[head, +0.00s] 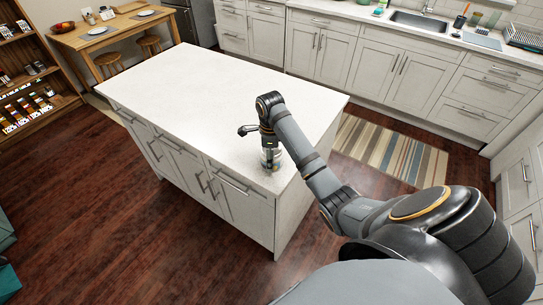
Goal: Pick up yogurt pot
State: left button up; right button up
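My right arm reaches in from the lower right to the white-topped kitchen island. My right gripper (269,163) points down near the island's front right corner. A small pale pot with a yellowish patch (277,157), likely the yogurt pot, is at its fingers and partly hidden by them. The pot appears to stand on the countertop (200,90). The view is too small to tell whether the fingers are closed on it. My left gripper is not in view.
The rest of the island top is bare. A striped rug (390,150) lies between the island and the sink counter (400,35). A wooden table (105,35) with plates and stools stands at the back left, beside a stocked shelf (25,115).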

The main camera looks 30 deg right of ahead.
jog(key=shift+r, duration=0.15)
jog(key=shift+r, duration=0.35)
notch_tip(320, 180, up, 3)
jog(key=shift+s+r+p, duration=0.1)
jog(key=shift+p, duration=0.6)
jog(key=s+a+r+p, duration=0.5)
jog(key=s+r+p, duration=0.3)
jog(key=s+p, duration=0.4)
jog(key=shift+s+r+p, duration=0.35)
jog(key=shift+s+p, duration=0.05)
jog(key=shift+s, duration=0.05)
